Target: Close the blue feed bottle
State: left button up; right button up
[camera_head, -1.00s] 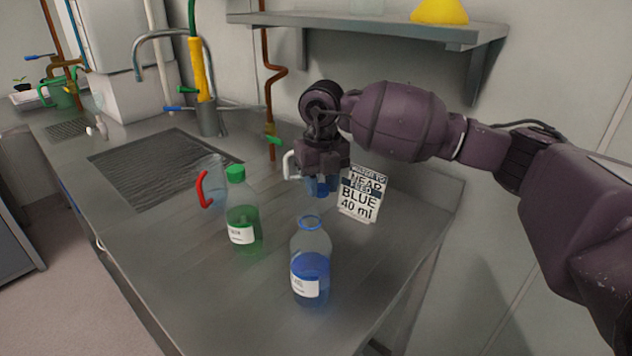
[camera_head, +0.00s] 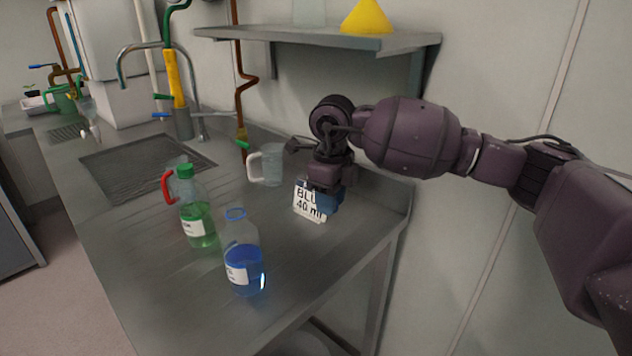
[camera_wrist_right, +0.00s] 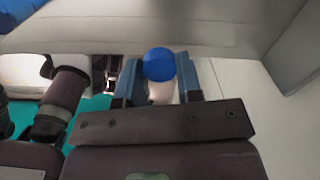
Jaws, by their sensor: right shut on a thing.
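My right gripper (camera_head: 327,204) is above the bench, behind and to the right of the bottle, pointing down. In the right wrist view, a round blue cap (camera_wrist_right: 159,64) sits between its two blue fingers, and the gripper is shut on it. In the head view the cap cannot be told from the fingers. My left gripper is not in view.
A green-capped bottle (camera_head: 196,213) stands left of the blue one, by a red-handled jug (camera_head: 168,186). A sign card (camera_head: 308,203), partly covered by my gripper, and a white-handled jug (camera_head: 269,165) stand behind. A shelf (camera_head: 310,38) hangs above.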

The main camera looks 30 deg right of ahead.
jog(key=n, duration=0.2)
jog(key=a+n, duration=0.1)
jog(key=shift+s+f+n, duration=0.15)
jog(key=shift+s+n, duration=0.2)
jog(key=shift+n, duration=0.05)
jog(key=s+a+f+n, duration=0.2)
jog(key=s+a+n, duration=0.2)
jog(key=n, duration=0.9)
jog(key=s+a+f+n, duration=0.2)
jog(key=s+a+n, duration=0.1)
jog(key=s+n, duration=0.6)
jog(key=n, duration=0.3)
jog(key=shift+s+a+n, duration=0.2)
jog(key=shift+a+n, duration=0.15)
jog(key=shift+n, duration=0.05)
